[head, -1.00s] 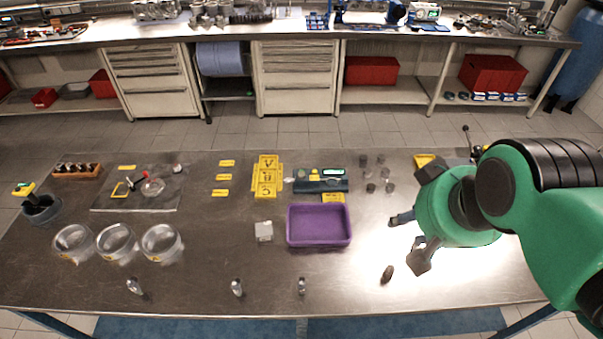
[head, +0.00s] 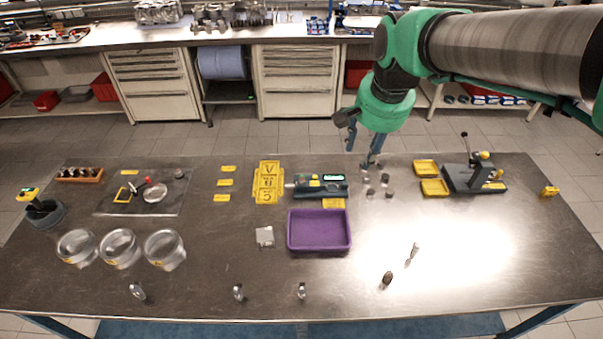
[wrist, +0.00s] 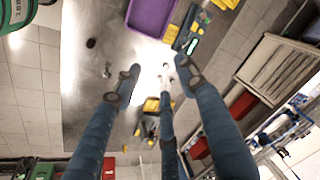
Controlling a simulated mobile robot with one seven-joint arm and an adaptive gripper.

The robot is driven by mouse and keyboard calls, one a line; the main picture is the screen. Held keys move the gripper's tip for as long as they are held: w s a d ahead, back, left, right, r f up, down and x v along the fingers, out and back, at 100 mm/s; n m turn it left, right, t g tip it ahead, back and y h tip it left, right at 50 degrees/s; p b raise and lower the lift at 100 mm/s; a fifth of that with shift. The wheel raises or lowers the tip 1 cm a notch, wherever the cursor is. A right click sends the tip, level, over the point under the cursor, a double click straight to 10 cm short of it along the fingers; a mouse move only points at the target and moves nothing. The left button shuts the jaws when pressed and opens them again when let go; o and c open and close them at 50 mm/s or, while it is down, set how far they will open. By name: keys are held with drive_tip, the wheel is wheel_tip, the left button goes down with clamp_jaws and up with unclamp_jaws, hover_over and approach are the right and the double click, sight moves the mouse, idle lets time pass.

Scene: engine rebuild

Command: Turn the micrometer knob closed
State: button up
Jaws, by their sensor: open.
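The micrometer (head: 320,185) appears to be the dark teal bench device with a lit green display, behind the purple tray. A pale stub (head: 289,185) sticks out at its left end; I cannot tell for sure whether this is its knob. In the wrist view the device (wrist: 188,28) shows near the top, right of the tray. My gripper (head: 362,150) is open and empty, above the far edge of the table, right of the device and apart from it. Its blue fingers (wrist: 157,75) spread wide in the wrist view, with nothing between them.
The purple tray (head: 319,248) stands just in front of the device. Several small grey cylinders (head: 388,181) stand to its right, near my fingers.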

drive_tip(key=w+a+f+m+g, duration=0.1)
drive_tip(key=w+a+f, duration=0.15)
drive_tip(key=w, duration=0.25)
drive_tip(key=w+a+f+m+p, duration=0.1)
drive_tip(key=w+a+f, duration=0.15)
drive_tip(key=w, duration=0.25)
drive_tip(key=w+a+f+m+g, duration=0.1)
drive_tip(key=w+a+f, duration=0.15)
drive_tip(key=w, duration=0.25)
drive_tip(key=m+g+p, duration=0.1)
drive_tip(key=m+p, duration=0.1)
drive_tip(key=m, duration=0.2)
hover_over(302, 180)
wheel_tip(302, 180, down, 13)
drive_tip(key=shift+w, duration=0.1)
wheel_tip(302, 180, down, 14)
drive_tip(key=shift+r+b, duration=0.1)
drive_tip(key=shift+b, duration=0.65)
drive_tip(key=shift+c, duration=0.5)
